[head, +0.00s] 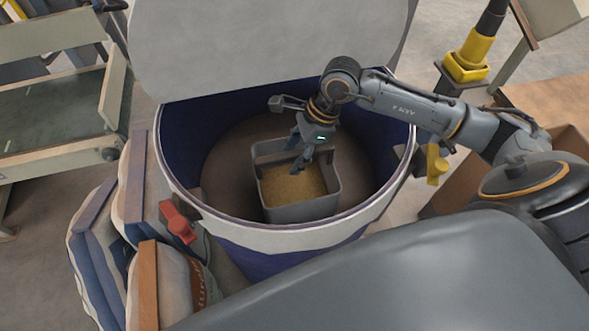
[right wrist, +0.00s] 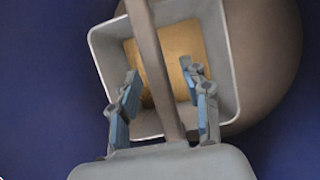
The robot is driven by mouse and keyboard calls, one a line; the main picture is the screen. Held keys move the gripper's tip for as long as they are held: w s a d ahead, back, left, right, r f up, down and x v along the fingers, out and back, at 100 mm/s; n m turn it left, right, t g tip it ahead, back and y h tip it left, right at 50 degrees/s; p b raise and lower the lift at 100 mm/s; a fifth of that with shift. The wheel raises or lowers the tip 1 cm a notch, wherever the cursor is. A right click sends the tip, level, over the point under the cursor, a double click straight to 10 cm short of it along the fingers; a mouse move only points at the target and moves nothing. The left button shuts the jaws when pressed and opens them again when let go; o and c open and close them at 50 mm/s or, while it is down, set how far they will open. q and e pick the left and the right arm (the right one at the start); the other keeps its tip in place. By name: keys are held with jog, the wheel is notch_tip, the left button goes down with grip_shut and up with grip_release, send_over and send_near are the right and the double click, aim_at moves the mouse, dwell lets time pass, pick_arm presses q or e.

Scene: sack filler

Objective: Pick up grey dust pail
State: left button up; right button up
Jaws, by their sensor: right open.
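The grey dust pail (head: 300,213) stands inside a large blue drum (head: 285,232), with yellow-brown dust in it. In the right wrist view the pail (right wrist: 222,55) shows from above, with its bar handle (right wrist: 150,50) running across the opening. My right gripper (head: 304,156) reaches down into the drum over the pail's far part. In the wrist view the right gripper (right wrist: 162,78) is open, with one finger on each side of the handle; whether they touch it I cannot tell. My left gripper is not in view.
The drum's rim surrounds the pail, and a big grey lid (head: 265,45) stands up at its back. Filled sacks (head: 105,235) and a red object (head: 177,222) lie left of the drum. A cardboard box (head: 455,190) stands to the right.

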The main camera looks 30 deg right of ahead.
jog(key=shift+f, duration=0.15)
dwell(0.5)
grip_shut()
